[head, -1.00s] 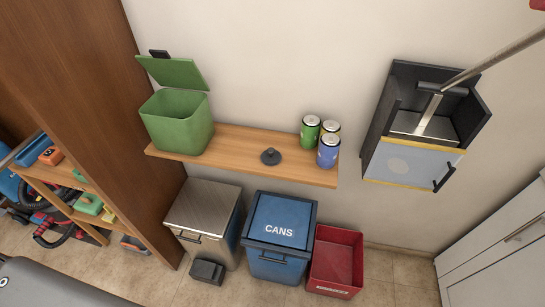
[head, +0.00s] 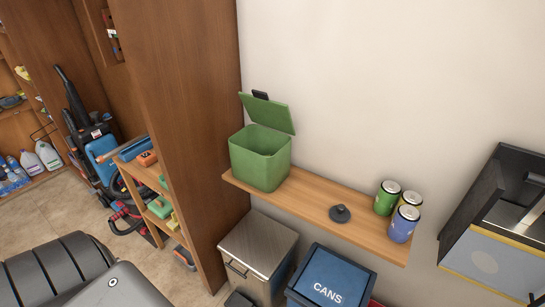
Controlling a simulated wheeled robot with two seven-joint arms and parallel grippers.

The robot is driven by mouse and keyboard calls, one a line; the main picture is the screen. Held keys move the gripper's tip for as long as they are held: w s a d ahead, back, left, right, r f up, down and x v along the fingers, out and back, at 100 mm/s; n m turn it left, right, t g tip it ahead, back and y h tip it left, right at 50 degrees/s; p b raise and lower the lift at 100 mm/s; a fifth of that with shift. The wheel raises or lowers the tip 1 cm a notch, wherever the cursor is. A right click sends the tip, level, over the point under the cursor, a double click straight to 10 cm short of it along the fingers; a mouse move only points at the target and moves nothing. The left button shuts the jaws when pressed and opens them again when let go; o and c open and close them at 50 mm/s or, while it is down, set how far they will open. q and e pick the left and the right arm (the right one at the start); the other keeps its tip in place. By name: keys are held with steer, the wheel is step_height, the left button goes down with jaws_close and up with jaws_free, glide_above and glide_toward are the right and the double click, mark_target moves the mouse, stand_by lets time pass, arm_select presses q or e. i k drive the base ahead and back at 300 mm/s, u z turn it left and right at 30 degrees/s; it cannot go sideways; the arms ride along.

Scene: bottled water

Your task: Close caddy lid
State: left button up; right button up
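The green caddy (head: 260,160) stands on the left end of a wooden wall shelf (head: 310,203). Its green lid (head: 267,112) is raised and tilted up at the back, with a dark tab (head: 260,95) on its edge. The caddy's mouth is open. Neither of my grippers shows in the head view.
A dark round knobbed object (head: 340,213) and several cans (head: 403,223) share the shelf. A metal-lidded bin (head: 258,247) and a blue CANS bin (head: 328,278) stand below. A tall wooden panel (head: 190,130) rises left of the shelf. A black wall unit (head: 495,225) is at right.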

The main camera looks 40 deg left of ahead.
mark_target(261, 110)
steer(key=z, duration=0.55)
steer(key=k, duration=1.3)
steer(key=i, duration=0.65)
steer(key=u, duration=0.55)
